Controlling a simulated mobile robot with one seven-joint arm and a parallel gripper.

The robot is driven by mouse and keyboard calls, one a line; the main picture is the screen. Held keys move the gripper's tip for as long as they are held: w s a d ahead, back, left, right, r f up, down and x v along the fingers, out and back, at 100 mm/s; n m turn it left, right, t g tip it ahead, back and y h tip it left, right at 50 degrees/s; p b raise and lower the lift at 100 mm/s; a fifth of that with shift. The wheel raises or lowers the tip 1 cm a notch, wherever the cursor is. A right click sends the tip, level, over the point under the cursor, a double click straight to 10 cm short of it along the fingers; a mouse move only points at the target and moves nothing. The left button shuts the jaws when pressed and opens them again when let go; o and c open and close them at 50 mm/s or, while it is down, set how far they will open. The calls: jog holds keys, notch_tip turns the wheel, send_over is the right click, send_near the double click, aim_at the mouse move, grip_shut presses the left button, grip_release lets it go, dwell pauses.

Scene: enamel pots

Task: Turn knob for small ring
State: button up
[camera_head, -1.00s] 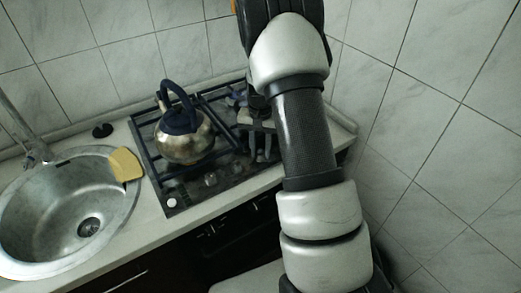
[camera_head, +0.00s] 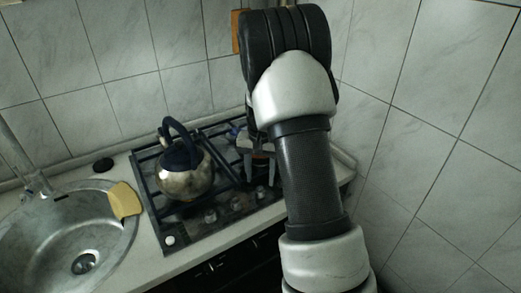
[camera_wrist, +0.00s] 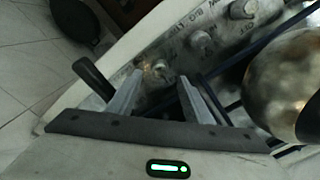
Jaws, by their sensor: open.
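The stove's control panel shows in the wrist view with several metal knobs and partly legible printed labels. One knob (camera_wrist: 160,70) lies in the gap between the fingertips of my gripper (camera_wrist: 161,78). I cannot tell whether the fingers touch it. A second knob (camera_wrist: 203,42) and a third knob (camera_wrist: 243,9) sit farther along the panel to the upper right. In the head view my gripper (camera_head: 258,172) is over the right side of the stove (camera_head: 195,225), pointing down and partly hidden by my arm. It is open. The labels are too unclear to tell which knob serves the small ring.
A metal kettle (camera_head: 188,180) with a dark blue handle stands on the stove's left, close to my right finger in the wrist view (camera_wrist: 285,85). A sink (camera_head: 60,235) with a yellow cloth (camera_head: 124,200) lies left. Tiled walls close in behind and right.

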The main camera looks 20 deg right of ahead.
notch_tip(320, 180, up, 12)
jog(key=shift+r, duration=0.25)
dwell(0.4)
jog(key=s+a+r+n+t+p, duration=0.2)
jog(key=s+a+r, duration=0.2)
jog(key=s+r, duration=0.3)
jog(key=s+a+r+n+t+p, duration=0.1)
jog(key=s+a+r+p, duration=0.15)
jog(key=s+r, duration=0.45)
jog(key=s+a+r+n+t, duration=0.1)
jog(key=s+a+n, duration=0.1)
jog(key=s, duration=0.4)
jog(key=s+a+r+n+t+p, duration=0.1)
jog(key=s+a+n, duration=0.1)
jog(key=s, duration=0.4)
jog(key=shift+r+t, duration=0.3)
jog(key=shift+r, duration=0.05)
